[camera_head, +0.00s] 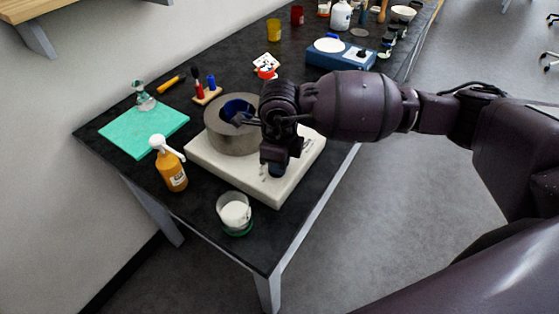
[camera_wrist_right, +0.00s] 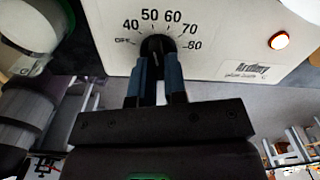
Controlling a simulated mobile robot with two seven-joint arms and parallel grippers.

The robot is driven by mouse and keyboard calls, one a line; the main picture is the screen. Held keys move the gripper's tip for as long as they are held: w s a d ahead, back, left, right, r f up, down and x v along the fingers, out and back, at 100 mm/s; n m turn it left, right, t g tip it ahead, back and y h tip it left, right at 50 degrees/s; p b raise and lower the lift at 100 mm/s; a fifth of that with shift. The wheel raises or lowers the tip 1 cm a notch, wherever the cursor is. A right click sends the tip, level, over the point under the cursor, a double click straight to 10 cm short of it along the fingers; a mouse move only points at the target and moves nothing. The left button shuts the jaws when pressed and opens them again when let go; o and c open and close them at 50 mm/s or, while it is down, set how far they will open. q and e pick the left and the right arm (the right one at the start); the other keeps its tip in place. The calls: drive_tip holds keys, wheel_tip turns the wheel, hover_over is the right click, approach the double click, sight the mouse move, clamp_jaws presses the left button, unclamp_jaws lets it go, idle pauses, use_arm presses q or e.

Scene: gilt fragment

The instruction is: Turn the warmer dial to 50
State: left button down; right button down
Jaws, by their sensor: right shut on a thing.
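The warmer is a white box (camera_head: 272,191) carrying a grey round vessel (camera_head: 228,139) with a dark blue inside. In the right wrist view its white front panel (camera_wrist_right: 225,58) shows a scale reading OFF, 40, 50, 60, 70, 80. The black dial (camera_wrist_right: 157,42) sits under the 50 and 60 marks, partly hidden by my fingers; I cannot tell which mark its pointer meets. My right gripper (camera_head: 276,170) is at the front of the warmer. Its blue fingers (camera_wrist_right: 158,68) are shut on the dial. My left gripper is not in view.
An orange indicator light (camera_wrist_right: 279,41) glows on the panel. A glass jar with white contents (camera_head: 235,212) stands near the table's front edge. An orange spray bottle (camera_head: 170,168) and a teal mat (camera_head: 145,132) are left. A blue device (camera_head: 340,55) stands farther back.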

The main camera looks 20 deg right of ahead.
drive_tip(key=c, duration=1.2)
unclamp_jaws()
drive_tip(key=shift+o, duration=0.2)
wheel_tip(320, 180, up, 11)
drive_tip(key=shift+f, duration=0.1)
